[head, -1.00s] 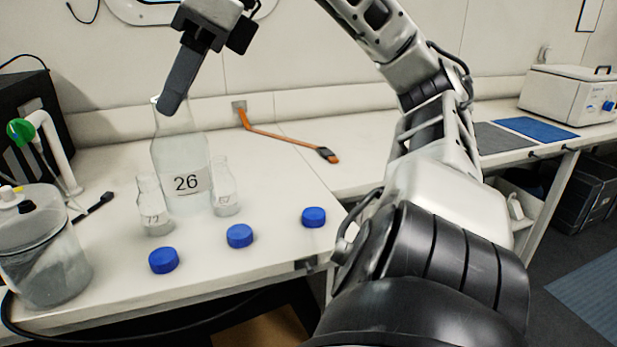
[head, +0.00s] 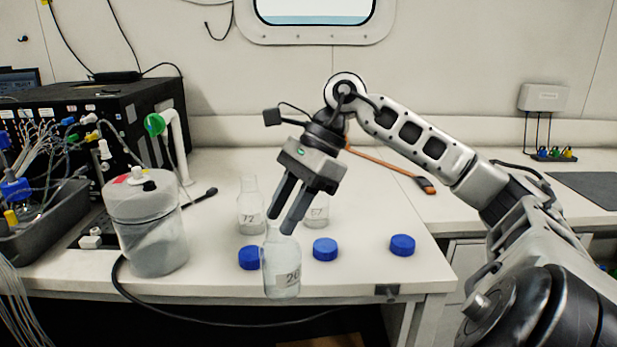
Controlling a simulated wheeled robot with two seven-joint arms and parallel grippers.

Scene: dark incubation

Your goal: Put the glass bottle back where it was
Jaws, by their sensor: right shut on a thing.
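My right gripper (head: 280,224) is shut on the neck of a clear glass bottle (head: 281,262), whose label number is partly turned away and looks like 26. The bottle is nearly upright and overlaps the table's front edge in the picture; I cannot tell its exact height. Two other clear bottles stand on the table (head: 215,272) behind it: one labelled 72 (head: 250,212) to the left, and one labelled 67 (head: 318,214), partly hidden by my gripper fingers. My left gripper is not in view.
Three blue caps lie near the front edge, the left (head: 249,258), middle (head: 325,249) and right (head: 402,245). A clear lidded jar (head: 155,240) stands at left beside a black box with cables (head: 120,115). An orange-handled tool (head: 388,168) lies behind. The table's right part is fairly clear.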

